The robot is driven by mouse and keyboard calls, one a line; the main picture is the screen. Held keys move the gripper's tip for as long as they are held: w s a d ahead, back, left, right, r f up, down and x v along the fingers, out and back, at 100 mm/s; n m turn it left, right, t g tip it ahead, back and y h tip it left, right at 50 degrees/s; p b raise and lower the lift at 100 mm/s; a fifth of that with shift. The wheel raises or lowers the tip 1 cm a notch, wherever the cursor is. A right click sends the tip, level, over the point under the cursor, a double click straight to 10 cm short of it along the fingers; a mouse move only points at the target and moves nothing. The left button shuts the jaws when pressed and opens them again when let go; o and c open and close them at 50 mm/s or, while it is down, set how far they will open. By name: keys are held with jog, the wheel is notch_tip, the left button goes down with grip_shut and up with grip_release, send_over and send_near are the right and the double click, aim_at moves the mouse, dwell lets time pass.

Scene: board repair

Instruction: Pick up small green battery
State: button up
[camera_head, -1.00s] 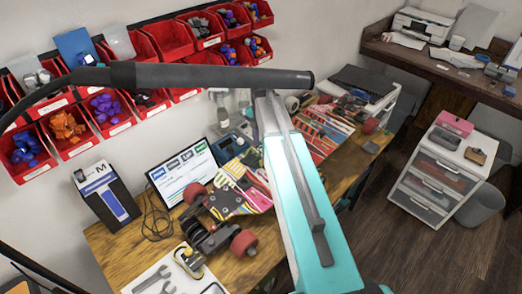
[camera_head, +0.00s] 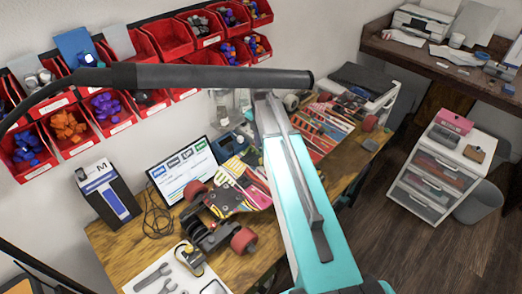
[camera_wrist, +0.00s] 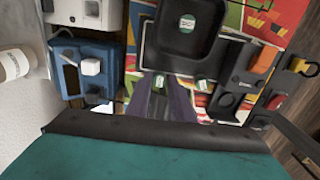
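In the wrist view, my gripper (camera_wrist: 162,96) reaches forward with two dark purplish fingers standing apart. A small green-and-white piece (camera_wrist: 159,82) shows between the fingertips; I cannot tell whether they touch it. A similar small green piece (camera_wrist: 203,82) lies just to the right of the fingers. Either could be the small green battery; they are too small and blurred to tell. In the head view, my arm hides the gripper, and I cannot make out the battery.
A black tray (camera_wrist: 160,50) with a round green label lies ahead of the fingers. A blue device (camera_wrist: 87,50) stands left, and black holders (camera_wrist: 240,75) stand right. In the head view, a skateboard (camera_head: 220,205) and a monitor (camera_head: 182,170) occupy the wooden bench.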

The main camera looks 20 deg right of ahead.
grip_shut()
jog(key=shift+r, duration=0.25)
notch_tip(320, 180, up, 10)
jog(key=b, duration=0.3)
jog(key=shift+f, duration=0.25)
dwell(0.6)
